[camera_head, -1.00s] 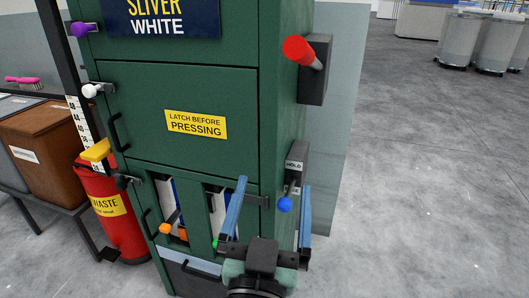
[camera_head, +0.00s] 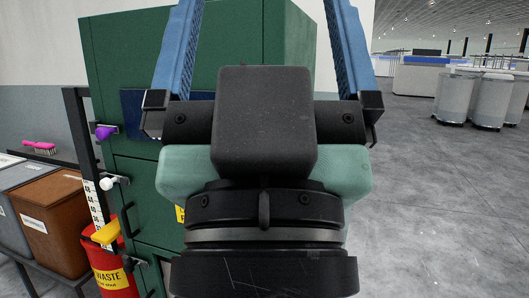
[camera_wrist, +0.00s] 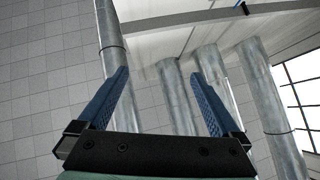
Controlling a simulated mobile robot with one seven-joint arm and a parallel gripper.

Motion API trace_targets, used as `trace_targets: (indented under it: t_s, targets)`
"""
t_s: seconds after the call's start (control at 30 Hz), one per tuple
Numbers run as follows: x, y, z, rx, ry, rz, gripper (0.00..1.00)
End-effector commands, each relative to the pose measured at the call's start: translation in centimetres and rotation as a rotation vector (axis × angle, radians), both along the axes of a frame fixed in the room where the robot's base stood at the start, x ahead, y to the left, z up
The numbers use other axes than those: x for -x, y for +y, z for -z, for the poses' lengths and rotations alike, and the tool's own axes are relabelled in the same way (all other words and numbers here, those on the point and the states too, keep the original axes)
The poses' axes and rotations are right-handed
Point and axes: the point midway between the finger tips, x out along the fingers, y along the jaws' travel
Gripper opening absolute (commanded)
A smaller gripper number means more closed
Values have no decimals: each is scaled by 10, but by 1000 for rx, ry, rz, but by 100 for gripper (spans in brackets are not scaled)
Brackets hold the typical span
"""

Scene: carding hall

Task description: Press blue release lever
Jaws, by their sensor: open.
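My gripper (camera_head: 262,35) is raised close in front of the head camera, its two blue fingers spread wide and pointing up, with nothing between them. In the wrist view the gripper (camera_wrist: 160,90) is also open and empty, facing metal ducts and the ceiling. Behind it in the head view stands the green machine (camera_head: 140,58), mostly covered by my gripper and wrist. The blue lever is hidden in both views now.
On the machine's left are a purple knob (camera_head: 105,132), a white knob (camera_head: 107,184) and a yellow lever (camera_head: 106,234). A red waste bin (camera_head: 113,275) and a brown box (camera_head: 52,216) stand left. Open floor (camera_head: 440,200) lies right, with grey drums (camera_head: 489,98) behind.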

Motion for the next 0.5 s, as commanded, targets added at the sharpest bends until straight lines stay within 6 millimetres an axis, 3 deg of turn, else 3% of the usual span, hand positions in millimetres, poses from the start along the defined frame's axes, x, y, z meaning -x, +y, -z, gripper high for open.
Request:
trace_targets:
  t_s: [0.03,0.2,0.33,0.5]
  targets:
    - [0,0,-33,0,0,0,100]
    - [0,0,-78,-1,1,-1,100]
    - [0,0,-100,0,1,-1,100]
    - [-1,0,-109,0,1,-1,100]
